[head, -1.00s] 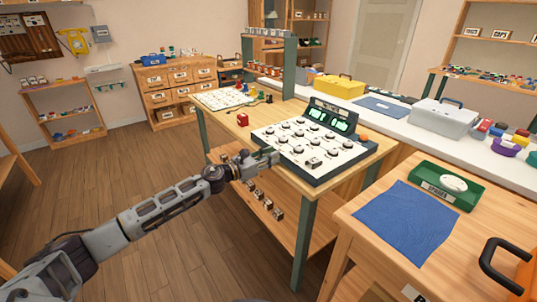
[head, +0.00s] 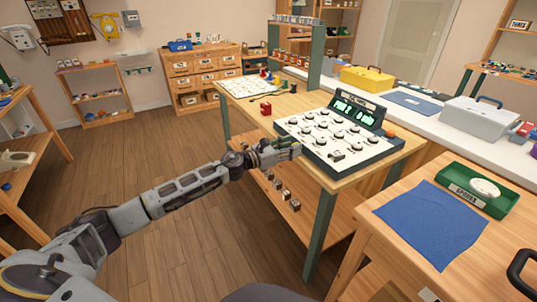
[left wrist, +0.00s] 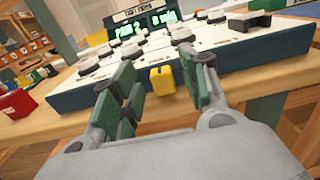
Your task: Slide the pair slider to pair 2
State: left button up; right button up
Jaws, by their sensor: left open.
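The white-topped dial panel (head: 318,140) with a dark base stands on the wooden table. Its green-lit display reads "PAIR 2" and "0 min" in the left wrist view (left wrist: 142,25). Several round knobs cover its top. A small yellow block (left wrist: 162,80) sits at the panel's front side; I cannot tell whether it is the pair slider. A dark knob (left wrist: 247,22) stands on the top further right. My left gripper (head: 294,148) is at the panel's near left edge, open. Its green-padded fingers (left wrist: 160,88) stand either side of the yellow block, apart from it. My right gripper is out of view.
A red block (head: 266,108) and a white sheet with small pieces (head: 250,86) lie left of the panel. Open floor lies left.

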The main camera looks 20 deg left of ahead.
pick_arm(q)
jog(key=v, duration=1.1)
jog(key=shift+s, duration=0.15)
dwell(0.8)
jog(key=shift+a, duration=0.15)
dwell(0.4)
